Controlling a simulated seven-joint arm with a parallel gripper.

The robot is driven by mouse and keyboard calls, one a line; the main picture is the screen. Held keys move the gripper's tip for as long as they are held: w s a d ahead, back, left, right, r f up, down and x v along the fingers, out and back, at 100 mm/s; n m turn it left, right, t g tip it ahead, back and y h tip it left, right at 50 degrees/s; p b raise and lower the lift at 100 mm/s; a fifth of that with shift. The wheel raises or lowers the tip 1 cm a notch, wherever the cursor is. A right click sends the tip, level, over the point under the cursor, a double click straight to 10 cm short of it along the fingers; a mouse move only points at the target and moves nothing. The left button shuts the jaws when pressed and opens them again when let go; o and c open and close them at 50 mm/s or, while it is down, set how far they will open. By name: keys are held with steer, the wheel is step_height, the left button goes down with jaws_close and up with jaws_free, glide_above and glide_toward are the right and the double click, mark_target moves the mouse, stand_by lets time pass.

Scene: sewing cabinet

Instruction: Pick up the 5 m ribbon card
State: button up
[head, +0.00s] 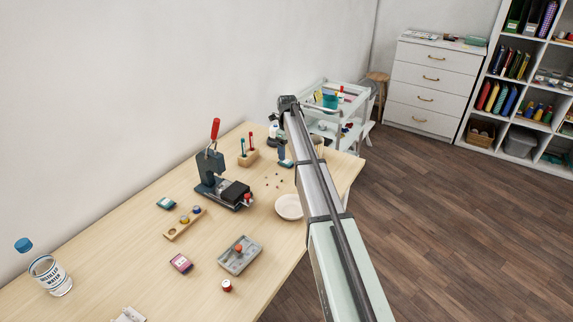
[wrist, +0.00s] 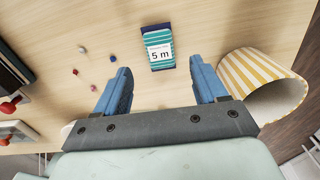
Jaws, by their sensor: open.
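The ribbon card (wrist: 154,34) lies on the wooden table in the wrist view. It is dark blue with teal stripes and a white label reading "5 m". My gripper (wrist: 160,66) is open, with its two blue fingers apart and nothing between them. The card is just beyond the fingertips, roughly centred between them, and no contact shows.
A yellow-and-white striped cup (wrist: 262,82) is close to my right finger. Small beads (wrist: 83,50) lie to the left. In the head view, a press with a red handle (head: 215,130), a white bowl (head: 289,207) and a wooden holder (head: 248,157) stand nearby.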

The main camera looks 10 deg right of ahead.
mark_target(286, 161)
steer(key=shift+w+a+f, duration=0.1)
steer(key=shift+f, duration=1.15)
steer(key=shift+w+a+f, duration=0.1)
steer(key=shift+f, duration=1.15)
steer(key=c, duration=1.1)
steer(key=shift+r, duration=0.15)
